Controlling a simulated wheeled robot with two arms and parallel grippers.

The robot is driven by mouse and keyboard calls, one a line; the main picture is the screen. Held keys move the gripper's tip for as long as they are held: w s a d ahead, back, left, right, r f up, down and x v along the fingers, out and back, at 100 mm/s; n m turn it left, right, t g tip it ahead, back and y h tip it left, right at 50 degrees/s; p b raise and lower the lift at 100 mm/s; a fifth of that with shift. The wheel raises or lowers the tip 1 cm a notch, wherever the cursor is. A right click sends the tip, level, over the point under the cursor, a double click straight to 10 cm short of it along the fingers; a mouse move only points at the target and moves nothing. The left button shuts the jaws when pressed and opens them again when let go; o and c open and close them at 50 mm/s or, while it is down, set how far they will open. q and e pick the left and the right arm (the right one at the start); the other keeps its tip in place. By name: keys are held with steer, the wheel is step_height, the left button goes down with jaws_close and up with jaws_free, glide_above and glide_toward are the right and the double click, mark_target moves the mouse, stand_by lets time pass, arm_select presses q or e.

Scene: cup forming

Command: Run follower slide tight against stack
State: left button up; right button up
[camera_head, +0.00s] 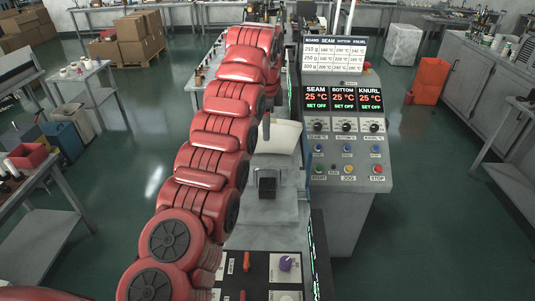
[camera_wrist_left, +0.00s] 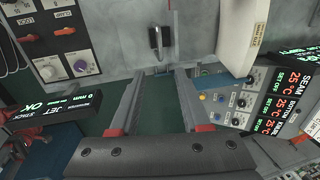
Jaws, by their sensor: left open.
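My left gripper (camera_wrist_left: 160,74) shows in the wrist view with its two fingers spread and nothing between them. In the head view my red left arm runs up the picture and I cannot make out its fingers. A dark upright handle (camera_wrist_left: 155,38), perhaps on the follower slide, stands just beyond the fingertips, apart from them. A dark handle (camera_head: 266,126) also shows in the head view beside a pale, sheet-like piece (camera_head: 280,138), possibly the stack. In the wrist view a white labelled piece (camera_wrist_left: 234,32) is right of the handle. I cannot tell whether slide and stack touch.
A control console (camera_head: 345,150) with lit readouts stands right of the machine. A dark block (camera_head: 267,186) sits on the grey machine bed. A knob panel (camera_head: 262,268) is nearer me. In the wrist view a small green-lit display (camera_wrist_left: 66,112) is at left.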

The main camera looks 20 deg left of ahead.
arm_select(q)
steer(key=b, duration=0.3)
glide_toward(267, 168)
steer(key=f+p, duration=0.2)
steer(key=f, duration=0.1)
steer(key=f+p, duration=0.1)
steer(key=f, duration=0.1)
steer(key=shift+w+a, duration=0.1)
steer(key=shift+w, duration=0.25)
steer(key=shift+w+f+p, duration=0.2)
steer(key=shift+f+p, duration=0.2)
steer(key=shift+f, duration=0.1)
steer(key=shift+w+f+p, duration=0.2)
steer(key=shift+f+p, duration=0.15)
steer(key=shift+f, duration=0.15)
steer(key=shift+a+f, duration=0.1)
steer(key=shift+f, duration=0.35)
jaws_close()
